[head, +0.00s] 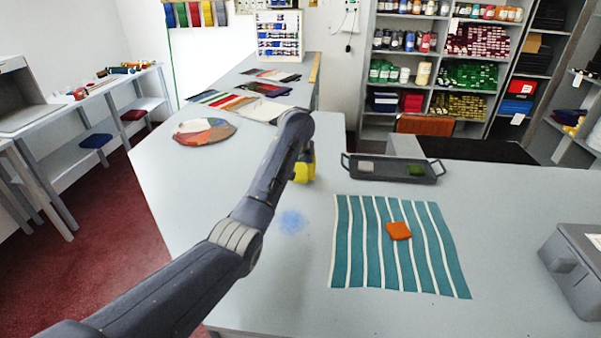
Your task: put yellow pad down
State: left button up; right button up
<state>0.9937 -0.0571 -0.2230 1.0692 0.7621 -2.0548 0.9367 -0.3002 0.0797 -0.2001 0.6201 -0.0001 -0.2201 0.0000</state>
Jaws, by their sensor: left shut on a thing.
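My left arm reaches in from the lower left. Its gripper (303,160) is mostly hidden behind my own wrist and is shut on the yellow pad (306,171), of which only a part shows. I cannot tell whether the pad touches the counter. It is just left of a dark tray (393,179) that holds a pale grey pad and a green pad (416,170). An orange pad (399,231) lies on a teal and white striped cloth (357,262). My right gripper is out of view.
A grey box (577,265) stands at the right edge of the counter. A round multicoloured piece (203,132) lies at the back left, with fabric strips behind it. A blue smudge (292,222) marks the counter near my arm. The counter between arm and cloth is clear.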

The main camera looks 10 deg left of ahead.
pick_arm(q)
jog(key=shift+s+f, duration=0.1)
jog(key=shift+f, duration=0.5)
jog(key=o, duration=1)
jog(key=shift+f, duration=0.15)
jog(key=shift+r, duration=0.25)
jog(key=v, duration=1.8)
jog(key=shift+w, duration=0.25)
